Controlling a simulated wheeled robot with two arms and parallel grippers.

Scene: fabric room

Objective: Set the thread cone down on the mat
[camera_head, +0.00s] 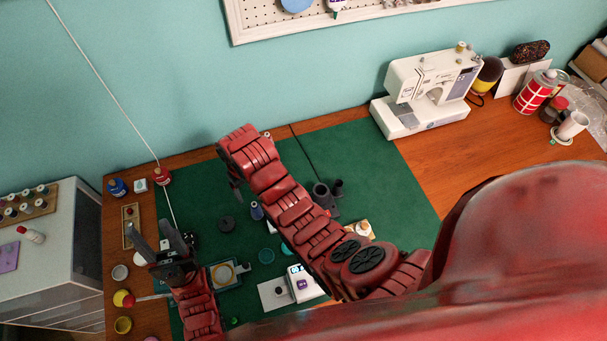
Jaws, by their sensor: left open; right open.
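The green mat (375,165) covers much of the wooden table. I cannot tell for sure which thing is the thread cone. A small blue cone-shaped spool (257,212) stands on the mat, left of my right arm. A white spool (572,126) stands at the far right of the table, off the mat. My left gripper (160,238) is open over the mat's left edge, fingers pointing up the picture, with nothing seen between them. My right gripper (237,193) is over the mat's upper left part, mostly hidden behind its wrist; no held thing shows.
A white sewing machine (425,92) stands at the back right. A red-and-white can (535,92) is farther right. Small jars and spools line the left table edge. A white box (303,284) and a dark round piece (227,223) lie on the mat. The mat's right part is clear.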

